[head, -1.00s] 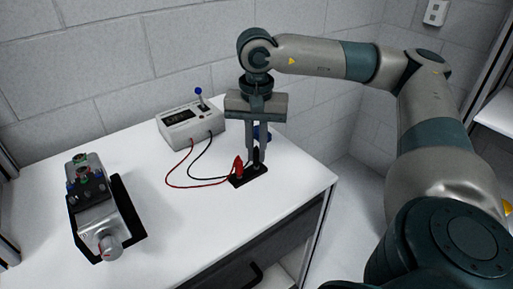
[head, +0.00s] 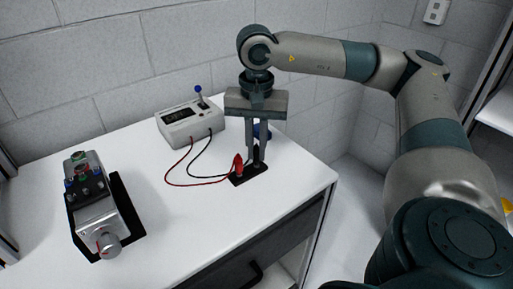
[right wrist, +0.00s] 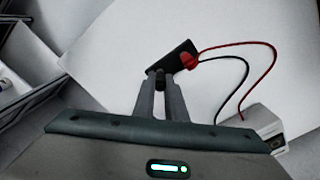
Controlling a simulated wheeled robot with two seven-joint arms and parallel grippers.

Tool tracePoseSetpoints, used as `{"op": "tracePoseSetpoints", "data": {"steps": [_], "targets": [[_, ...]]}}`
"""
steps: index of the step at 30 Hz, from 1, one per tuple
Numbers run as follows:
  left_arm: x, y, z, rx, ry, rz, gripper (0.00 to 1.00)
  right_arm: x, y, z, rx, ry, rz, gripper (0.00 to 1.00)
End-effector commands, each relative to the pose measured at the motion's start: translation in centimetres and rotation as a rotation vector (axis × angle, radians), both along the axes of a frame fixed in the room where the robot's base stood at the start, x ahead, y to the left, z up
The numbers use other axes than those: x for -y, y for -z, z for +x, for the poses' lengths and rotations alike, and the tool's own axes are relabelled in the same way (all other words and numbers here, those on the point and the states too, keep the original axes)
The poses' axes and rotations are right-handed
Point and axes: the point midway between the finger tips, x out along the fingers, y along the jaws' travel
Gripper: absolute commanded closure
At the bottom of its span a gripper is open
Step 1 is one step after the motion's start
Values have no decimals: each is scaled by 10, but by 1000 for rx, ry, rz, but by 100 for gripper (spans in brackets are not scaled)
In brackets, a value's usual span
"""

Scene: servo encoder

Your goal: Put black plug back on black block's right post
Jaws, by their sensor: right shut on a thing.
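The black block (head: 238,181) lies on the white table near its right edge. A red plug (head: 238,164) stands on its left part. My right gripper (head: 257,162) points straight down over the block's right part and is shut on the black plug (right wrist: 160,74). The fingers mostly hide the plug and the right post, so I cannot tell whether the plug is fully seated. In the right wrist view the fingertips (right wrist: 160,84) meet around the plug at the block's near end, with the red plug (right wrist: 189,61) beyond. My left gripper is not in view.
A meter box (head: 190,124) with a blue-tipped lever stands behind; red and black wires run from it to the block area. A servo unit (head: 98,215) on a black base stands at the left. A blue object (head: 263,131) shows behind the gripper. The table's middle is clear.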

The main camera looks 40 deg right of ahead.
Motion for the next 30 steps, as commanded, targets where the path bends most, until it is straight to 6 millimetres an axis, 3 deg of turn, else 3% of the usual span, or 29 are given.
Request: {"op": "tracePoseSetpoints", "data": {"steps": [30], "targets": [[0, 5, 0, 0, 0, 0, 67, 0, 0, 0, 0, 0, 0, 100]]}}
